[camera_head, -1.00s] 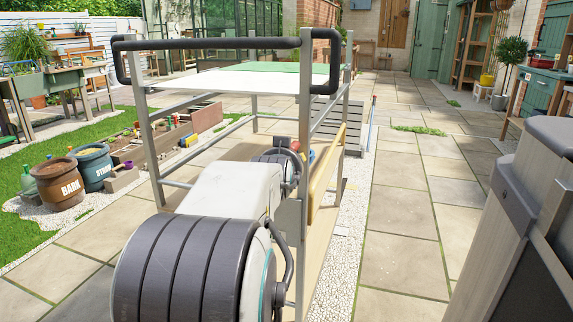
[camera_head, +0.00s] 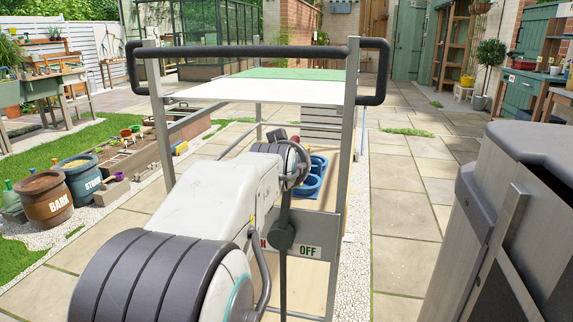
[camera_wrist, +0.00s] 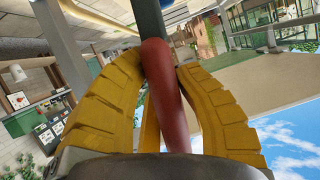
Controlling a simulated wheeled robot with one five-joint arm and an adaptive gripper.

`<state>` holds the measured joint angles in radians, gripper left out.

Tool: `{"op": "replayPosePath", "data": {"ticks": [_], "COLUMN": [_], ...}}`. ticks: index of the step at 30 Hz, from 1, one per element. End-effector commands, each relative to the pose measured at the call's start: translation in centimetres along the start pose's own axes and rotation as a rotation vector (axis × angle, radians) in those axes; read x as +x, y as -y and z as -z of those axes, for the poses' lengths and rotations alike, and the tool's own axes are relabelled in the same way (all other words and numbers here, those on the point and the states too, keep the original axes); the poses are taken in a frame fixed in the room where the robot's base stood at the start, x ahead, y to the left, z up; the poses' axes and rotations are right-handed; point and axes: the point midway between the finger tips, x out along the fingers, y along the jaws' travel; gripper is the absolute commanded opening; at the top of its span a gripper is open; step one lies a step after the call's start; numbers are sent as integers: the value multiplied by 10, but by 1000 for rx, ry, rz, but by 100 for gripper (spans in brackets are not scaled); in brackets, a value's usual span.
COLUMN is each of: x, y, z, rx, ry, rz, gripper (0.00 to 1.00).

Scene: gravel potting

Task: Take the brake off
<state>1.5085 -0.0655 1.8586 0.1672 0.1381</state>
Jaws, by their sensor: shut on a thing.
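The brake lever is a dark bar on a round hub (camera_head: 284,235), fixed to a pale panel (camera_head: 310,238) on the trolley's near end. The bar stands close to upright. "OFF" shows right of the hub; left of it only a red "N" shows, the rest hidden by my arm. In the wrist view the lever's red handle (camera_wrist: 165,95) lies between the yellow fingers of my gripper (camera_wrist: 159,66), which is shut on it. In the head view my arm hides most of the gripper. The trolley (camera_head: 352,140) has a metal frame and a black push bar.
A green and white top (camera_head: 260,88) covers the trolley. Blue containers (camera_head: 312,177) sit low inside it. A grey-brown bulky body (camera_head: 520,220) fills the right foreground. Paving (camera_head: 405,200) is clear between.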

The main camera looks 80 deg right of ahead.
Motion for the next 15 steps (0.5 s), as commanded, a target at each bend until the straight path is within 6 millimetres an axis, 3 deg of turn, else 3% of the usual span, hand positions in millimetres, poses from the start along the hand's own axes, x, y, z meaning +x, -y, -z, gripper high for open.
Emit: {"op": "replayPosePath", "data": {"ticks": [8, 9, 15], "x": [0, 0, 0], "y": [0, 0, 0], "z": [1, 1, 0], "rx": [-1, -1, -1], "ry": [-2, -2, -1], "rz": [0, 0, 0], "gripper": [0, 30, 48]}}
